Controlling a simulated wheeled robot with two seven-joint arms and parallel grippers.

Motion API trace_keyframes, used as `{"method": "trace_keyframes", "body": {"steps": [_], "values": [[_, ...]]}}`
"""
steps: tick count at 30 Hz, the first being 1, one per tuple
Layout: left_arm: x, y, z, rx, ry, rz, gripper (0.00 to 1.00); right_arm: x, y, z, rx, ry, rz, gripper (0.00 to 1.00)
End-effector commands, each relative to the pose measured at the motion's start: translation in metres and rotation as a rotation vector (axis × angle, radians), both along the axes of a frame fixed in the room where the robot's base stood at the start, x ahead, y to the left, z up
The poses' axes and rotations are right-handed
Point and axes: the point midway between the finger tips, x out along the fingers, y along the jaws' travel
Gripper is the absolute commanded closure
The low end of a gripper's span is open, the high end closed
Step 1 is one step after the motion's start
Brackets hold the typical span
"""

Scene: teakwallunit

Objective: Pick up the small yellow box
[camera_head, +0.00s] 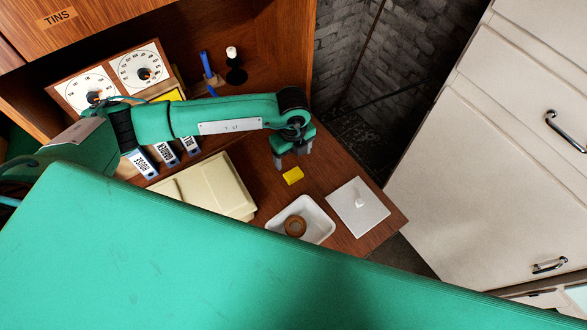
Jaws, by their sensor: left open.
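The small yellow box (293,176) lies on the brown wooden surface (240,158). My left gripper (293,163) comes in from the left and points down just above and behind the box. Its grey fingers are apart, with nothing seen between them. Whether the fingertips touch the box cannot be told from this view. My right gripper is not in view.
A white tray (322,228) with a brown ring (296,226) stands close in front of the box. A white lid (358,205) lies to the right. A cream case (215,186) lies to the left. Labelled binders (165,152) and dials (140,68) stand behind.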

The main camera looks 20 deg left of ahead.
Motion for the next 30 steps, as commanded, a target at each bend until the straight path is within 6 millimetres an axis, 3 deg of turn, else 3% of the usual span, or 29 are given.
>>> {"method": "trace_keyframes", "body": {"steps": [4, 12, 21, 30], "values": [[0.000, 0.000, -0.026, 0.001, 0.002, 0.002, 0.25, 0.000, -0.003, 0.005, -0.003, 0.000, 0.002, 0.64], [0.000, 0.000, -0.047, 0.001, 0.001, 0.000, 0.25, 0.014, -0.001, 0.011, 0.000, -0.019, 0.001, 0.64], [0.001, 0.001, -0.086, 0.001, 0.000, 0.001, 0.25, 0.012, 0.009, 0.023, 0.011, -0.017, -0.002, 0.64], [0.001, 0.002, -0.094, 0.001, -0.001, 0.000, 0.25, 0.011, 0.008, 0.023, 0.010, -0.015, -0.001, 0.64]]}}
